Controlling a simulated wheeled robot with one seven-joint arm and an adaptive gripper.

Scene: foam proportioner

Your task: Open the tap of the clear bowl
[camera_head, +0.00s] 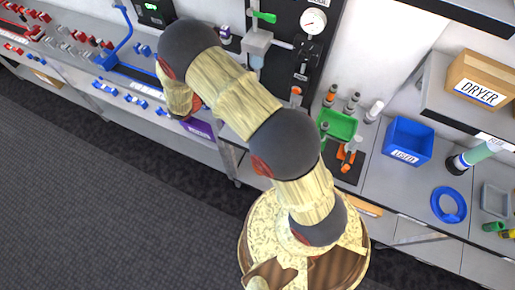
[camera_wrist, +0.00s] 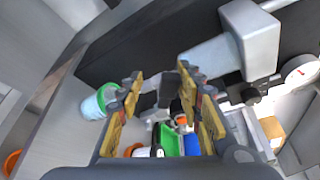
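The clear bowl (camera_wrist: 208,55) is a pale, see-through cylinder. It joins a grey block (camera_wrist: 250,38) in the wrist view, and its free end points left towards the right finger. In the head view the bowl (camera_head: 256,62) hangs under the grey block on a black panel. My gripper (camera_wrist: 160,78) is open, its two yellow-padded fingers apart. Small grey and dark parts show between and beyond the fingers. I cannot tell whether one is the tap or whether a finger touches it. In the head view my gripper is hidden behind my arm.
A clear cup with a green rim (camera_wrist: 100,100) is left of the fingers. A pressure gauge (camera_head: 313,21) is right of the bowl. A green tray (camera_head: 337,125), blue bin (camera_head: 407,141) and blue ring (camera_head: 448,205) are on the bench. A blue-handled device (camera_head: 124,42) is at left.

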